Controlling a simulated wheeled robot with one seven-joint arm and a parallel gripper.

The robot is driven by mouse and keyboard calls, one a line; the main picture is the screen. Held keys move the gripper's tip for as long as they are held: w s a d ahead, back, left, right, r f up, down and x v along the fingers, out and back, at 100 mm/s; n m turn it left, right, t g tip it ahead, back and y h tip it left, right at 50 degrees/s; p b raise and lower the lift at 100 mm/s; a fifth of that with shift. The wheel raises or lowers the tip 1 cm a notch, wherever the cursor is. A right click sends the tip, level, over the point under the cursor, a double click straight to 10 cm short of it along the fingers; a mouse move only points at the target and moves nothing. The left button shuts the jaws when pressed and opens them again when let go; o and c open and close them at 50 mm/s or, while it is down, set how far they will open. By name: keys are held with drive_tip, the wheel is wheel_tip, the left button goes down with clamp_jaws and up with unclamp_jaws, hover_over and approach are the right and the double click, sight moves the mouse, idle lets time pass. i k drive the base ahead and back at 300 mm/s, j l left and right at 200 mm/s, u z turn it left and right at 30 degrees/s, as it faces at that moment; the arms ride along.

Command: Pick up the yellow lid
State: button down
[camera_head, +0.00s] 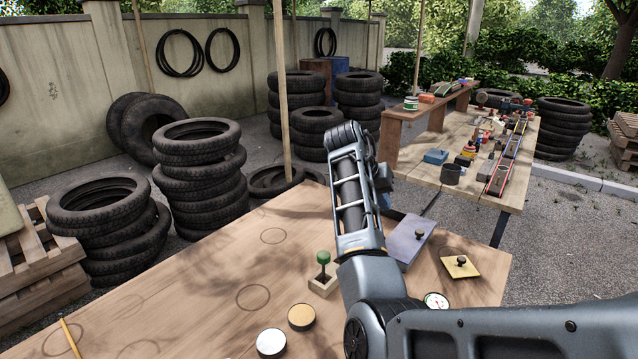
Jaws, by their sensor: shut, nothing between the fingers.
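A flat, square yellow lid (459,271) with a dark knob on top lies at the right of the near wooden table. It lies flat, to the right of my raised arm, and nothing covers its top. A grey-violet flat piece (408,243) with a similar dark knob is to its upper left, partly behind my arm. My arm rises in front of the table, and its upper end is above the table's far edge. My gripper's fingers do not show; the arm hides that end.
A green-knobbed stand (323,272), a tan-topped round tin (302,317), a white-topped tin (271,342) and a dial gauge (436,301) are on the near table (205,285). Its left middle is mostly clear. A second table (420,172) with tools stands behind. Tyre stacks (200,170) stand left.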

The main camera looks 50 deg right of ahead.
sight(457, 266)
drive_tip(key=k, duration=1)
